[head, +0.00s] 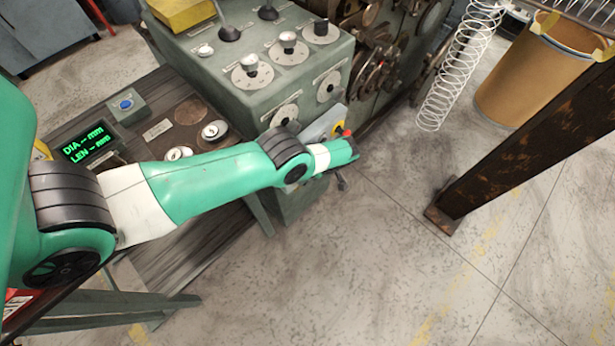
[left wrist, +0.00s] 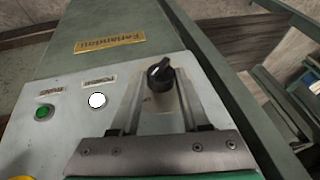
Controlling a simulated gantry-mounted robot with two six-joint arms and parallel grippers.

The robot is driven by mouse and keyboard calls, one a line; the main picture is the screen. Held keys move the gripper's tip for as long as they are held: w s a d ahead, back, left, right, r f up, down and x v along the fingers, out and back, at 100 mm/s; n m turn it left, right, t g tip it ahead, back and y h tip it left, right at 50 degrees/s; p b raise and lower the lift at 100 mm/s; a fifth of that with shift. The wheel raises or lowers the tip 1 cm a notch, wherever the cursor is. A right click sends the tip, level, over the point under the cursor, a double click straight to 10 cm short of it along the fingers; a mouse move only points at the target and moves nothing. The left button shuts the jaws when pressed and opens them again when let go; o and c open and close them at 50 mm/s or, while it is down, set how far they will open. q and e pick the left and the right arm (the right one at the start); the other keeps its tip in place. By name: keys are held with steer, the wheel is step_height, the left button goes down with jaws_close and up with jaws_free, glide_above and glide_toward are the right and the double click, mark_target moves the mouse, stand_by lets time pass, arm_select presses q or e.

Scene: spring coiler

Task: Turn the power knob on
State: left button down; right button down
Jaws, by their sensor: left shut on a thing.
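The black knob (left wrist: 161,74) stands on the light grey panel (left wrist: 62,138) in the left wrist view. Its raised pointer has a pale mark and tilts toward the upper right. My left gripper (left wrist: 158,88) is shut on the knob, one finger on each side. In the head view my left gripper (head: 343,166) is at the front end of the machine, beside the panel (head: 325,124). The knob is hidden behind the arm there. My right gripper is in neither view.
A green button (left wrist: 43,113) and a white round lamp or button (left wrist: 97,100) lie left of the knob. A red button (head: 347,133) shows near the gripper. The green cabinet (head: 300,75) with dials stands behind. Open floor lies to the right.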

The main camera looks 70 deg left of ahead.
arm_select(q)
steer(key=shift+c, duration=1.9)
jaws_free()
steer(key=p+v, duration=0.5)
steer(key=v, duration=0.6)
steer(key=shift+r, duration=0.3)
steer(key=shift+w+d, duration=0.1)
steer(key=shift+w, duration=0.05)
